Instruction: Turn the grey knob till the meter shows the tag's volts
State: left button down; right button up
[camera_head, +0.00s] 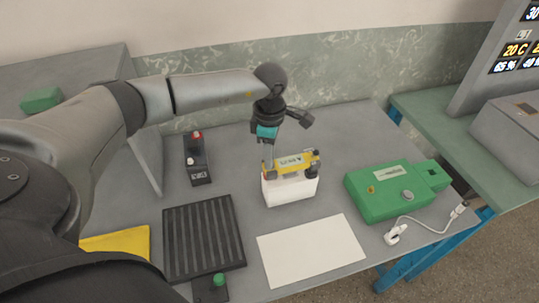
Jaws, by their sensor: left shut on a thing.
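A round grey knob-like part (408,196) is on the green case (385,204) at right, apart from the gripper. The case has a pale plate (394,172) whose text is too small to read. No meter reading or volts tag can be made out for certain. My right gripper is out of view.
A black device (197,165) with red and white tops stands at back left. A ribbed dark tray (203,240), a white sheet (311,250) and a yellow mat (118,243) lie in front. A white cable (424,222) lies by the green case. Displays (516,50) stand at upper right.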

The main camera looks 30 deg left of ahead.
pick_arm(q)
jog(key=n, duration=0.5)
jog(key=shift+n, duration=0.3)
dwell(0.4)
jog(key=c, duration=0.7)
grip_release()
jog(key=shift+c, duration=0.2)
notch_tip(320, 180, up, 15)
jog(key=shift+r, duration=0.2)
jog(key=shift+f, duration=0.1)
